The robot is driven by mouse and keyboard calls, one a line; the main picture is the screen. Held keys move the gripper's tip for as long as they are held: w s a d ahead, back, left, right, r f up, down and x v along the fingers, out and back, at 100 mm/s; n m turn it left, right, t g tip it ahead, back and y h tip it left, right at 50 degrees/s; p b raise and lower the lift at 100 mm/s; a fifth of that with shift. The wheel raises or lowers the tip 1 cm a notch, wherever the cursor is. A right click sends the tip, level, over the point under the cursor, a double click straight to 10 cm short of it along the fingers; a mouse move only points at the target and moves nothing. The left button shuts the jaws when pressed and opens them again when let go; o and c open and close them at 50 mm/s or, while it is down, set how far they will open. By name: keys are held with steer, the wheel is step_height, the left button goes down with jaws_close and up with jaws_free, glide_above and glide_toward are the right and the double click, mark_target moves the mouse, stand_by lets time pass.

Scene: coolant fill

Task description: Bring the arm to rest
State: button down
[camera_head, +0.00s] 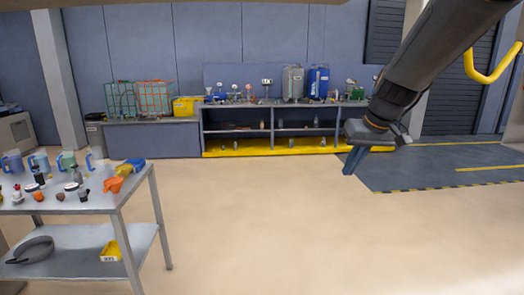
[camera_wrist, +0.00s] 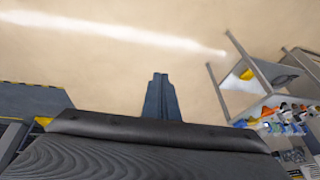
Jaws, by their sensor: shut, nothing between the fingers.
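My arm comes in from the upper right in the head view, and my gripper (camera_head: 354,161) hangs from its end, pointing down and slightly left over open floor. Its two blue-grey fingers are together with nothing between them. In the wrist view my gripper (camera_wrist: 158,78) also shows shut and empty, with bare floor beyond the fingertips. It touches nothing.
A metal cart (camera_head: 75,202) with jugs, an orange funnel (camera_head: 113,184) and small items stands at left. A workbench (camera_head: 275,104) with canisters runs along the back wall. A dark floor area (camera_head: 430,167) with striped edging lies right. The middle floor is clear.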

steer(key=s+a+f+m+g+h, duration=0.1)
steer(key=s+a+f, duration=0.1)
steer(key=s+f, duration=0.6)
steer(key=s+a+f+g, duration=0.2)
steer(key=s+f, duration=0.7)
steer(key=s, duration=0.7)
steer(key=shift+a+f+m+h, duration=0.15)
steer(key=shift+a+m+h, duration=0.25)
steer(key=shift+a, duration=0.15)
steer(key=shift+d, duration=0.1)
